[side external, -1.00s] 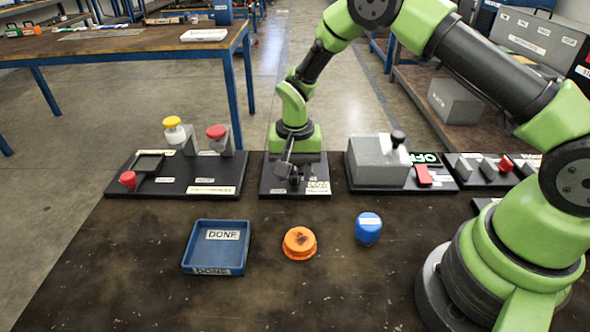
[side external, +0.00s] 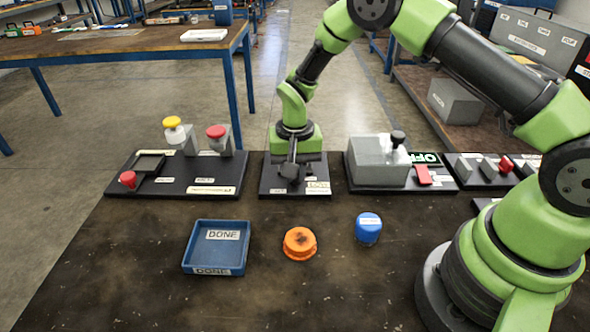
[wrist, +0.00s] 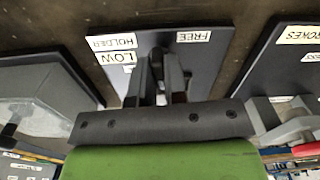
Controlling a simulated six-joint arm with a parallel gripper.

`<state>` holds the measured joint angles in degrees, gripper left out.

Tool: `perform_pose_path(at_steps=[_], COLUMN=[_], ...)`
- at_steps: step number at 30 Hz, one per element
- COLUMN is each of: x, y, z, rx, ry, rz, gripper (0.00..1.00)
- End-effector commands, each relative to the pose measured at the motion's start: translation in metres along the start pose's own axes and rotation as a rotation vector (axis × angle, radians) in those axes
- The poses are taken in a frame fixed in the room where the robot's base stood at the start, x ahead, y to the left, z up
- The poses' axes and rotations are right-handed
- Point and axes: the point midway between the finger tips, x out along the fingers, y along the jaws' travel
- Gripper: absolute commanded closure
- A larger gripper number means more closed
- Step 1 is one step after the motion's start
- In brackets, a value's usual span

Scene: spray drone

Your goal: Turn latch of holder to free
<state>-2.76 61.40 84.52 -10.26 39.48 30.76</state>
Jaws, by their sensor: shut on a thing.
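The holder's dark base plate (side external: 268,189) stands at the back middle of the bench in the side view, below my wrist. In the wrist view the plate (wrist: 205,62) shows upside down, with HOLDER, LOW and FREE labels. My gripper (side external: 290,172) is down over the plate. In the wrist view its fingers (wrist: 163,84) are shut on the dark latch (wrist: 157,62), between the LOW and FREE labels. The fingers and wrist hide most of the latch, so its exact angle is unclear.
Left of the holder is a station with yellow and red knobs (side external: 215,131). Close on the right is a grey box station (side external: 375,162) with a black knob. A blue DONE tray (side external: 188,245), an orange part (side external: 299,243) and a blue-capped part (side external: 368,228) lie in front.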

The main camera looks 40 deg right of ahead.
Motion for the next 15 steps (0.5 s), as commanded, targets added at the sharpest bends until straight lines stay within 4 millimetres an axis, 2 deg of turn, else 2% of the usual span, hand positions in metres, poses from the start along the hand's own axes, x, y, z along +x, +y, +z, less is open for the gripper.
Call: perform_pose_path(at_steps=[15], x=[-0.0003], y=[0.0000], z=[0.0007], rx=[-0.460], ry=[-0.004], rz=[0.000], gripper=[1.00])
